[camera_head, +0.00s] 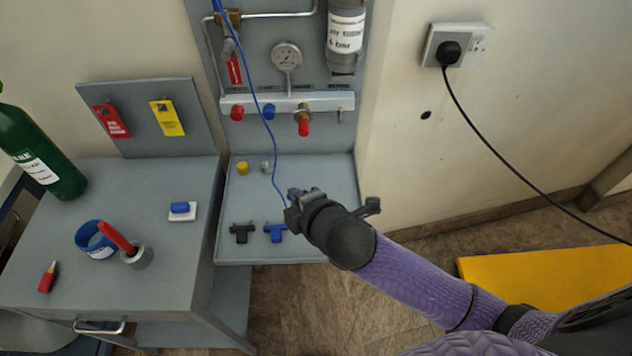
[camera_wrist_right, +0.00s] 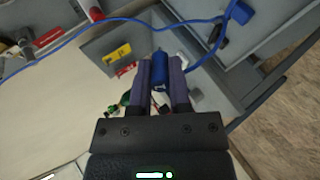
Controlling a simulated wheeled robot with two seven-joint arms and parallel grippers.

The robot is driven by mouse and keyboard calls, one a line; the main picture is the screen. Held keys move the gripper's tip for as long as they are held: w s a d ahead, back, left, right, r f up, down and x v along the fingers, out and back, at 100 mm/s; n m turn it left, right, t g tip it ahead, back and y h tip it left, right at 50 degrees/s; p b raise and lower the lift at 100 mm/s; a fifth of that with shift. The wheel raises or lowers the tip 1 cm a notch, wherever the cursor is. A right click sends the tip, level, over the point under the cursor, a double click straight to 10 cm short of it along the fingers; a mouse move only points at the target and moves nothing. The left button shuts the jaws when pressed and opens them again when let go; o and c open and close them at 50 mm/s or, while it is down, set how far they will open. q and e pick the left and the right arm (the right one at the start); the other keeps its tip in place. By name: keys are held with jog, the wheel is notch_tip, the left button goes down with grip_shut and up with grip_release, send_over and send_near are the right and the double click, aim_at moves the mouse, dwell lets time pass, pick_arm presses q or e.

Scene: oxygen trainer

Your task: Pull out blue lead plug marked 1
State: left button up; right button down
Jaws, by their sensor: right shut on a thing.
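My right gripper (camera_head: 293,203) is above the grey shelf, near its right side. In the right wrist view its two fingers are shut on a blue cylindrical plug (camera_wrist_right: 160,70). No number is readable on the plug. A thin blue lead (camera_head: 268,120) hangs from the top of the wall panel down to the right gripper. The lead also crosses the right wrist view (camera_wrist_right: 95,27). The gripper mostly hides the plug in the head view. I cannot tell whether it is clear of any socket. My left gripper is not in view.
Black (camera_head: 241,233) and blue (camera_head: 275,232) T-shaped pieces lie on the shelf (camera_head: 315,180), left of my gripper. A white manifold (camera_head: 335,101) with coloured fittings is behind. The left bench (camera_head: 120,200) holds a green bottle (camera_head: 40,150) and a blue tub (camera_head: 93,240).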

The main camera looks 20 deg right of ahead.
jog(key=shift+m+g, duration=0.3)
jog(key=shift+g, duration=0.4)
jog(key=w+d+f, duration=0.1)
jog(key=f, duration=0.2)
jog(key=w+d+f, duration=0.1)
jog(key=f, duration=0.2)
jog(key=w+d+f, duration=0.1)
jog(key=d+f, duration=0.1)
jog(key=f, duration=0.2)
jog(key=shift+w+d+f, duration=0.1)
jog(key=shift+f, duration=0.25)
notch_tip(320, 180, down, 4)
jog(key=b, duration=0.4)
jog(key=shift+f+b, duration=0.35)
jog(key=shift+b, duration=0.25)
jog(key=shift+r, duration=0.1)
jog(key=shift+f, duration=0.4)
